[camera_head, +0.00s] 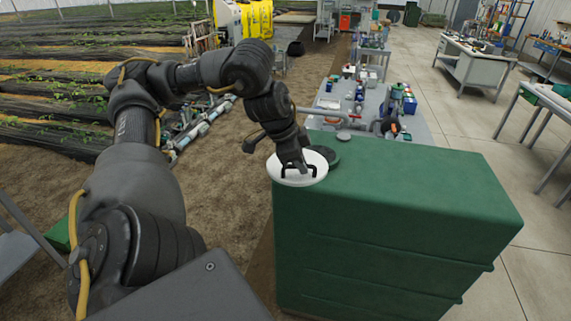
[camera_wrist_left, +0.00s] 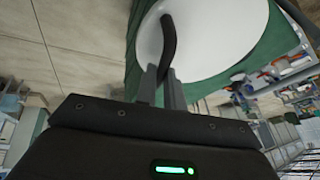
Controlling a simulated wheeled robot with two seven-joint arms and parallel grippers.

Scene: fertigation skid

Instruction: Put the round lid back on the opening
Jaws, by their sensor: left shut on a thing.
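The round white lid (camera_head: 313,172) has a black arched handle. My left gripper (camera_head: 291,170) is shut on the lid's handle. The lid hangs at the top left corner of the green tank (camera_head: 420,190), reaching past its left edge. A dark green round rim (camera_head: 326,155), seemingly the opening, shows partly behind the lid; the lid hides the rest. I cannot tell how high the lid is above the tank. In the left wrist view the gripper fingers (camera_wrist_left: 160,86) meet the handle, with the white lid (camera_wrist_left: 228,40) beyond. My right gripper is not in view.
A small grey cap (camera_head: 343,137) sits on the tank top behind the rim. Beyond the tank stands a grey bench (camera_head: 420,133) with pipes and blue and green parts. The right part of the tank top is bare. Planted beds lie at the left.

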